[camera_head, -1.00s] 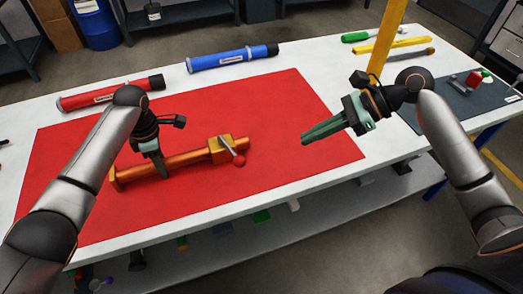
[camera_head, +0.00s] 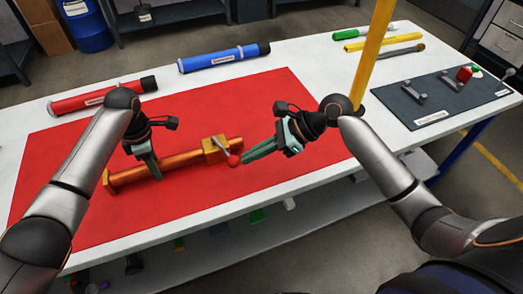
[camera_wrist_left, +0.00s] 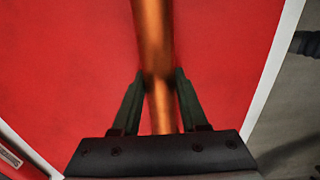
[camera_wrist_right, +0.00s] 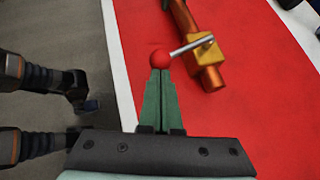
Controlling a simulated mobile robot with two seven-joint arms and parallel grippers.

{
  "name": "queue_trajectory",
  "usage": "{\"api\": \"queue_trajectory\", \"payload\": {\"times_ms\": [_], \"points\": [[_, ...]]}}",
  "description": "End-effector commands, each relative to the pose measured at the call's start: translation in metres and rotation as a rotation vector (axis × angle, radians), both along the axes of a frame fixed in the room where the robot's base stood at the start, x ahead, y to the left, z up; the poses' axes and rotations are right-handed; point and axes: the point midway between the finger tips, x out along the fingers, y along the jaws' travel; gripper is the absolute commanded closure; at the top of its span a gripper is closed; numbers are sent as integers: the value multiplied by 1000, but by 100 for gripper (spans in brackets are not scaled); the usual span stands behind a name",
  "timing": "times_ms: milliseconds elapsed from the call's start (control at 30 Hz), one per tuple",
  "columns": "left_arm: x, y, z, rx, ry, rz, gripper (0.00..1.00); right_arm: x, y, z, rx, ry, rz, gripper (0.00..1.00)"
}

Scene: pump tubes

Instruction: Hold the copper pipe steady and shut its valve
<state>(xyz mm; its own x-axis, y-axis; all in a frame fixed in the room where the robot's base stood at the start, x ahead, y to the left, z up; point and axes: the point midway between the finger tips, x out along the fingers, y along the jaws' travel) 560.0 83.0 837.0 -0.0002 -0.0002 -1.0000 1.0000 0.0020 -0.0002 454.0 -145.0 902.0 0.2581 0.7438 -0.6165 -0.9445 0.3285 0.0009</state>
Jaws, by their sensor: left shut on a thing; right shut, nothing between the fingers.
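The copper pipe (camera_head: 180,163) lies on the red mat (camera_head: 110,215). Its brass valve block (camera_head: 215,149) is near the pipe's right end. A silver lever (camera_wrist_right: 188,47) ends in a red ball knob (camera_head: 234,160) and sticks out sideways from the block, slanting toward the front edge in the head view. My left gripper (camera_head: 154,172) is shut on the pipe, left of the valve; the left wrist view shows the pipe (camera_wrist_left: 154,45) between its fingers. My right gripper (camera_head: 248,157) is shut and empty. Its tips are right at the red knob (camera_wrist_right: 160,58); I cannot tell whether they touch.
A red tube (camera_head: 100,98) and a blue tube (camera_head: 222,57) lie along the back of the white table. A yellow post (camera_head: 374,55) stands behind my right arm. A dark mat (camera_head: 425,108) with small fixtures is at the right. The mat's front is clear.

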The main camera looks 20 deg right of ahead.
Motion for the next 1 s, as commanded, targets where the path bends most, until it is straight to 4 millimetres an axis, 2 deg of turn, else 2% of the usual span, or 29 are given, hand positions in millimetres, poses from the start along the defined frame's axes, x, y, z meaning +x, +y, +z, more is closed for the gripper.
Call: {"api": "queue_trajectory", "payload": {"times_ms": [333, 600, 1000], "points": [[0, 0, 0, 1, -1, 1, 100, -1, 2, 0, 0, 0, 1, 100], [0, 0, 0, 0, -1, 1, 100, -15, 34, 0, 1, 0, 5, 100], [0, -1, 1, -2, -1, 1, 100, -15, 33, -1, 1, 2, 5, 100]]}}
